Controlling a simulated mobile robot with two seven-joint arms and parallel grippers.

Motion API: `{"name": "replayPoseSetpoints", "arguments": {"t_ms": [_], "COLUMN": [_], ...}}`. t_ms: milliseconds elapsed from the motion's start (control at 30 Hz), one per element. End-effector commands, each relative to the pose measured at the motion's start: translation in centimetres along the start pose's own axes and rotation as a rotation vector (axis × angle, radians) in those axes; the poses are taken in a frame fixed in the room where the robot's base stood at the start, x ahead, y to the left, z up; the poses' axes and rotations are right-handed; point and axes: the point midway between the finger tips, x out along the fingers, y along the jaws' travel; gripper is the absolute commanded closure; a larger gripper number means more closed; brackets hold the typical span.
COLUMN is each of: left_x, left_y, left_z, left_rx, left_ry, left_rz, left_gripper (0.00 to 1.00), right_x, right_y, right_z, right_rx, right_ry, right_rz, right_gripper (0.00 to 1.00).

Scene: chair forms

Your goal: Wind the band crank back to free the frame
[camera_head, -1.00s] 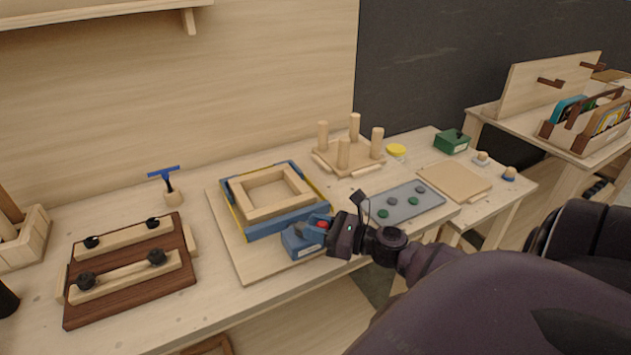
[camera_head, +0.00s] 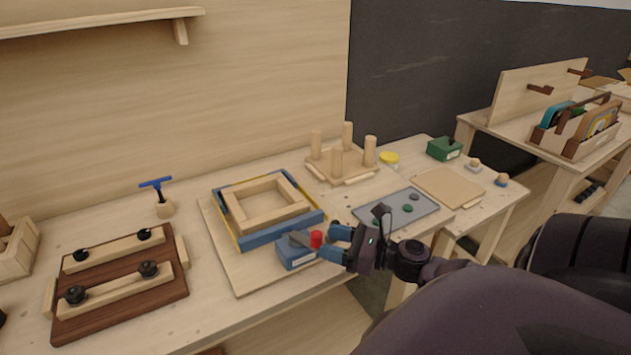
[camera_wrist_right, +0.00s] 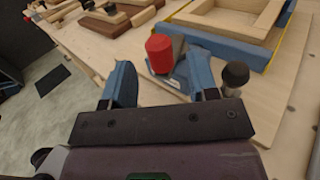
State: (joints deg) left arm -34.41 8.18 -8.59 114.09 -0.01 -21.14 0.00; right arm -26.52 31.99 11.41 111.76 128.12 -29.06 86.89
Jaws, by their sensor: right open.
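A wooden frame (camera_head: 235,212) lies inside a blue-and-yellow band clamp (camera_head: 266,236) on a light board. At the clamp's near corner is a blue block (camera_head: 293,256) with a grey crank arm and a red knob (camera_head: 316,239). In the right wrist view the red knob (camera_wrist_right: 159,53) stands upright just beyond and between the fingers. My right gripper (camera_head: 333,244) is open beside the crank, its blue fingers toward the knob; it also shows in the right wrist view (camera_wrist_right: 162,88). A black-topped post (camera_wrist_right: 235,76) stands by its right finger. My left gripper is not in view.
A dark wooden jig (camera_head: 120,290) with black knobs lies at left, near a blue T-handled tool (camera_head: 157,185). A peg stand (camera_head: 340,165) is behind the clamp. A grey mat (camera_head: 395,212) with round pieces lies to the right.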

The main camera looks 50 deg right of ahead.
Motion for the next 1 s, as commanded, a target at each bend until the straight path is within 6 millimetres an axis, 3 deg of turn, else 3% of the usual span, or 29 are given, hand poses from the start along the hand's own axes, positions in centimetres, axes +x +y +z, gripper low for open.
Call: {"name": "replayPoseSetpoints", "arguments": {"t_ms": [100,300,700,867,1000], "left_x": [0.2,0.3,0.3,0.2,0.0], "left_y": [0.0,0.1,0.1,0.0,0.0], "left_z": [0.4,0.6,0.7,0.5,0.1], "left_rx": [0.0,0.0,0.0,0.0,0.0], "left_ry": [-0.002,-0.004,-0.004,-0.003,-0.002], "left_rz": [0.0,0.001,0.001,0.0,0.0], "left_gripper": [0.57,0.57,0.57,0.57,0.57], "right_x": [-2.2,-4.5,-5.3,-4.8,-3.3], "right_y": [0.0,0.0,0.0,0.1,1.7], "right_z": [-0.1,-0.1,0.0,0.6,0.3], "right_rx": [0.002,0.001,0.0,0.002,0.053], "right_ry": [0.0,0.0,-0.001,-0.02,-0.066], "right_rz": [-0.002,-0.001,0.0,-0.002,-0.001], "right_gripper": [0.46,0.46,0.46,0.69,0.91]}}
